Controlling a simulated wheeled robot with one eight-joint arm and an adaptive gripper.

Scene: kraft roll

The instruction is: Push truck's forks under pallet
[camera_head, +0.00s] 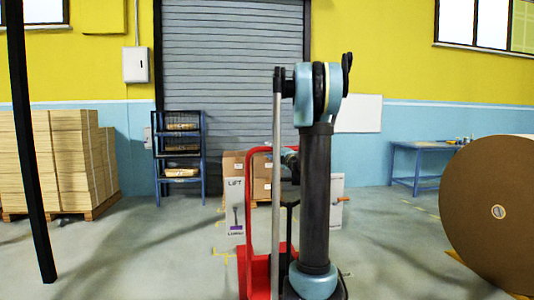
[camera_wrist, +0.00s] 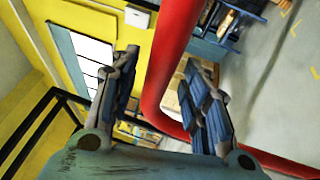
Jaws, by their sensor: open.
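The red pallet truck (camera_head: 246,215) stands in front of my arm in the head view. Its tall red handle loop rises beside my arm, and its red body (camera_head: 255,272) is low on the floor. Its forks are hidden. Cardboard boxes (camera_head: 234,164) are stacked beyond the truck; any pallet beneath them is mostly hidden by the truck and my arm. My gripper (camera_wrist: 160,58) is open in the wrist view, with a red bar of the truck's handle (camera_wrist: 170,62) passing between its fingers. I cannot tell whether either finger touches it.
White panels, one marked LIFT (camera_head: 235,207), stand beside the boxes. A stack of boards (camera_head: 75,160) on a pallet (camera_head: 70,211) is at left, near a dark post (camera_head: 22,150). A blue rack (camera_head: 180,160) is behind. A large brown roll (camera_head: 490,215) and blue table (camera_head: 418,147) are at right.

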